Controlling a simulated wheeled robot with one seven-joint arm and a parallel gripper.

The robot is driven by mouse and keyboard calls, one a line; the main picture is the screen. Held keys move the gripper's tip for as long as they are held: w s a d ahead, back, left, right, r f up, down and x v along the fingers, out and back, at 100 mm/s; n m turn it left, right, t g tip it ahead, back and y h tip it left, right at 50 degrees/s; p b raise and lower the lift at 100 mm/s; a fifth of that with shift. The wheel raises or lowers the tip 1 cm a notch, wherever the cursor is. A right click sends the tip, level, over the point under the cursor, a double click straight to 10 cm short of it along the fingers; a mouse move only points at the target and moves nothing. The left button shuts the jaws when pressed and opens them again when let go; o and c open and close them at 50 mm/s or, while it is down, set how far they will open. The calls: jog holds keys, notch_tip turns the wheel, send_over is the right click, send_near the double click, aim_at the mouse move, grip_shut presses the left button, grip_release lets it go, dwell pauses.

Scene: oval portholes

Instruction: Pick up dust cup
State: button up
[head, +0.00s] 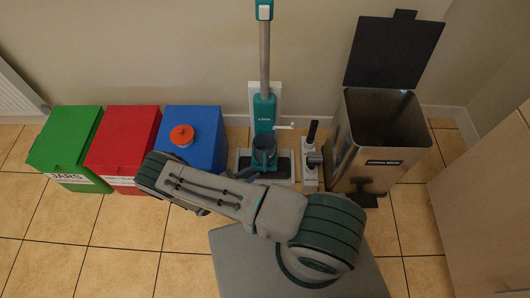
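A teal upright vacuum (264,112) stands against the back wall, its grey handle tube rising to a teal grip at the top edge. A dark blue-green cup-shaped part (264,148), which looks like the dust cup, sits low on the front of the vacuum, just above its dark floor head. Its lower part is close to or partly behind my arm in this view. My arm crosses in front of the vacuum base.
Green (67,137), red (124,138) and blue (196,134) boxes stand left; an orange round piece (182,135) tops the blue one. A small grey-white device (310,160) and a metal bin (380,145) with raised lid stand right. A wooden cabinet (485,200) bounds the right.

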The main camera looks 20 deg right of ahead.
jog(key=b, duration=0.2)
send_over(269, 164)
jog(key=s+a, duration=0.1)
jog(key=s, duration=0.2)
jog(key=shift+s+f, duration=0.1)
grip_shut()
